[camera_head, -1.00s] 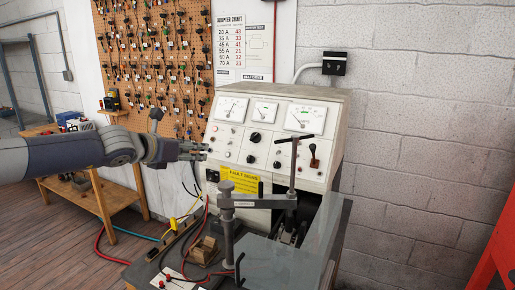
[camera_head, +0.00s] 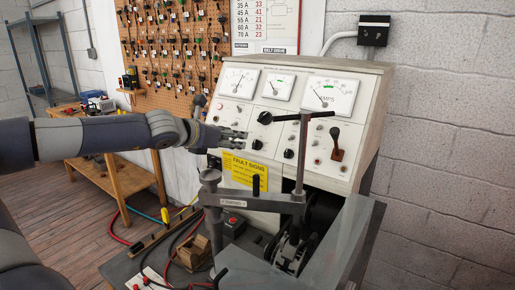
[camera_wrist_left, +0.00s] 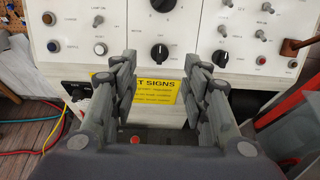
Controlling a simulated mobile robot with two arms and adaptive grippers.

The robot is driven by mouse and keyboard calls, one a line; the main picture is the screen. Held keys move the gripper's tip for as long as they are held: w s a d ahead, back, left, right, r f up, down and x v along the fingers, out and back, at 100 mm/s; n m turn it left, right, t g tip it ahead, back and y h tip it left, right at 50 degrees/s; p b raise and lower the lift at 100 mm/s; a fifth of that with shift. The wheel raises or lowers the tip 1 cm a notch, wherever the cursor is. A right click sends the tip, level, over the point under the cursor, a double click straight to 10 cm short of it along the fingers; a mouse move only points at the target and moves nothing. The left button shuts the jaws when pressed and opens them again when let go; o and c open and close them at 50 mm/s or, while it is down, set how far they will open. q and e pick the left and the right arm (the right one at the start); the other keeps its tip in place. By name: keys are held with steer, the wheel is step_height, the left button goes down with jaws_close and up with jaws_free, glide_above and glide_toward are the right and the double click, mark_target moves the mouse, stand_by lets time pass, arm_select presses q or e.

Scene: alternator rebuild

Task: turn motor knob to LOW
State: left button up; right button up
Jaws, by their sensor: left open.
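The test bench panel (camera_head: 310,122) carries several black knobs. One lower knob (camera_head: 257,144) sits just right of my left gripper (camera_head: 240,135). In the left wrist view this knob (camera_wrist_left: 160,53) is centred ahead, between and beyond the spread fingers of the left gripper (camera_wrist_left: 160,66), which look empty. An upper knob (camera_head: 265,118) is above it, cut by the top edge in the wrist view (camera_wrist_left: 160,4). Another knob (camera_head: 288,153) is to the right and also shows in the wrist view (camera_wrist_left: 220,58). Labels and settings are too small to read surely. My right gripper is out of view.
A yellow sign (camera_head: 242,172) is below the knobs. A grey clamp arm (camera_head: 250,203) with an upright post and T-handle (camera_head: 290,117) stands before the panel. A lever with a brown base (camera_head: 336,148) is at right. Cables and a wooden block (camera_head: 194,251) lie below.

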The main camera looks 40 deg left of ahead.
mark_target(255, 141)
arm_select(q)
steer(key=shift+p+x, duration=4.65)
steer(key=shift+x, duration=1)
steer(key=shift+f, duration=0.25)
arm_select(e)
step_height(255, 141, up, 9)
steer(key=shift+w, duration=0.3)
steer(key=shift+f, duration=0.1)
arm_select(q)
steer(key=c, duration=0.9)
